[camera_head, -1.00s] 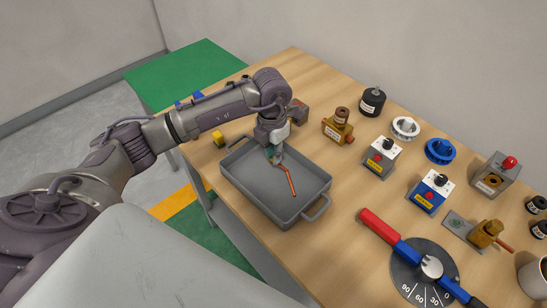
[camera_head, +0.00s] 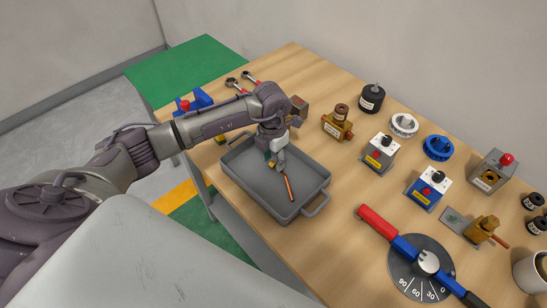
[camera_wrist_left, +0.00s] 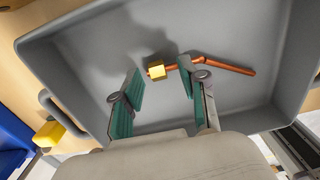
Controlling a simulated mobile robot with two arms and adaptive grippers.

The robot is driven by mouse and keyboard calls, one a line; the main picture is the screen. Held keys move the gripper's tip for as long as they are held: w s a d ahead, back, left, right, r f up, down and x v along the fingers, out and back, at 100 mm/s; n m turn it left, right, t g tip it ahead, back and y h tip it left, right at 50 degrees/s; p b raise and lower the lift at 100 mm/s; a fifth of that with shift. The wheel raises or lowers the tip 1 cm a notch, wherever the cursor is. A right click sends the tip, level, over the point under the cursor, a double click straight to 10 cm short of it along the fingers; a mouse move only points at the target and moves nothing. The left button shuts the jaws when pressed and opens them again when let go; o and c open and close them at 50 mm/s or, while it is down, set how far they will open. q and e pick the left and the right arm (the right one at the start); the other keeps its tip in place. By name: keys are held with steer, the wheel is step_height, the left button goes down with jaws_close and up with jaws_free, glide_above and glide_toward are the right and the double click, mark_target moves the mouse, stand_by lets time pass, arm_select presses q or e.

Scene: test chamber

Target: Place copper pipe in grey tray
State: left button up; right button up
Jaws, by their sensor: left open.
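The grey tray (camera_head: 247,187) sits on the wooden table, with its floor filling most of the left wrist view (camera_wrist_left: 85,75). The bent copper pipe (camera_head: 288,188) is inside the tray and appears to lie on its floor. In the left wrist view the copper pipe (camera_wrist_left: 228,66) has a brass-coloured block at its left end. My left gripper (camera_head: 277,163) points down into the tray. Its green-padded fingers (camera_wrist_left: 160,77) are apart, with the brass end between them in the picture; I see no grip on the pipe. My right gripper is out of view.
A yellow block (camera_wrist_left: 48,134) is beside the tray. A red-handled blue lever on a dial (camera_head: 385,227) lies right of the tray. Several boxes, knobs and a brass fitting (camera_head: 338,125) stand along the back. Bare table separates them from the tray.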

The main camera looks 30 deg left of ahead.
mark_target(272, 163)
arm_select(q)
steer(key=shift+r, duration=0.5)
step_height(272, 163, up, 11)
steer(key=b, duration=0.3)
steer(key=shift+a+r+b, duration=0.15)
steer(key=shift+r+b, duration=0.05)
steer(key=shift+b, duration=0.15)
steer(key=shift+s+f, duration=0.1)
steer(key=shift+s, duration=0.05)
